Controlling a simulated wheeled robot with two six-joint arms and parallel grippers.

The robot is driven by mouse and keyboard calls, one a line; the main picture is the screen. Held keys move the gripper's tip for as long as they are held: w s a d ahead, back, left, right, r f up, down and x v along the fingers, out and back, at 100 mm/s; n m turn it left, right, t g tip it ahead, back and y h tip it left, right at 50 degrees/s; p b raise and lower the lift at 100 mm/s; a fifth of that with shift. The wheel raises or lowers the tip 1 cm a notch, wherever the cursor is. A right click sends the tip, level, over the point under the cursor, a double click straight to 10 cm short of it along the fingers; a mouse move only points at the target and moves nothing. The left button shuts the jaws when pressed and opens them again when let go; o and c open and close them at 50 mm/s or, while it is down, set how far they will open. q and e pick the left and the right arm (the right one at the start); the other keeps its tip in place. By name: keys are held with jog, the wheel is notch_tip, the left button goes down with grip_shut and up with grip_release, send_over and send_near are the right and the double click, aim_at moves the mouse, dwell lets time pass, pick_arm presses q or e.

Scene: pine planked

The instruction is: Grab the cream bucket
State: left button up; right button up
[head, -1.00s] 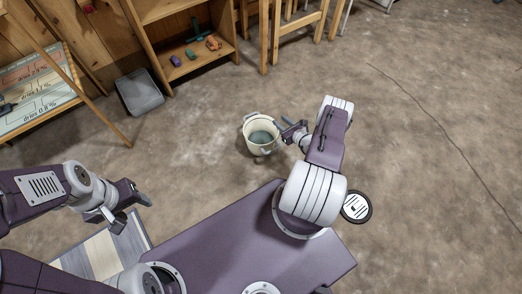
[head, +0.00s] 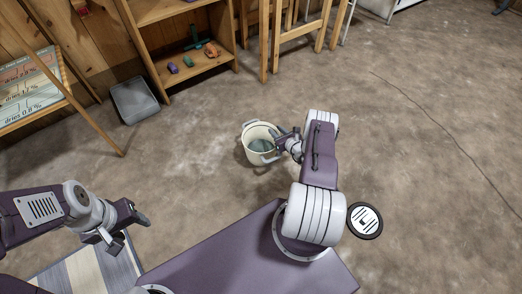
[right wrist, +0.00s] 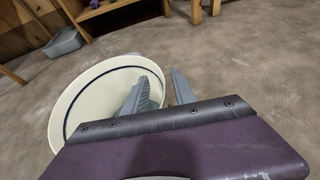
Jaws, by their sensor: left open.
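The cream bucket (head: 249,148) stands on the floor in front of my base, with a dark line round its rim and a grey handle. In the right wrist view the bucket (right wrist: 66,112) fills the left side. My right gripper (head: 280,141) is at the bucket's right rim. In the right wrist view my right gripper (right wrist: 158,90) is open, one finger over the bucket's mouth and the other just outside the rim. Whether either finger touches it, I cannot tell. My left gripper (head: 124,228) is open and empty at the lower left, away from the bucket.
A grey tray (head: 135,100) lies on the floor at the left. A wooden shelf (head: 190,66) with small toys stands behind, beside wooden legs (head: 277,40). A striped mat (head: 90,270) lies at the lower left. The floor at right is clear.

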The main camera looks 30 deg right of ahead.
jog(key=shift+w+r, duration=0.1)
jog(key=shift+w, duration=0.05)
grip_shut()
dwell(1.4)
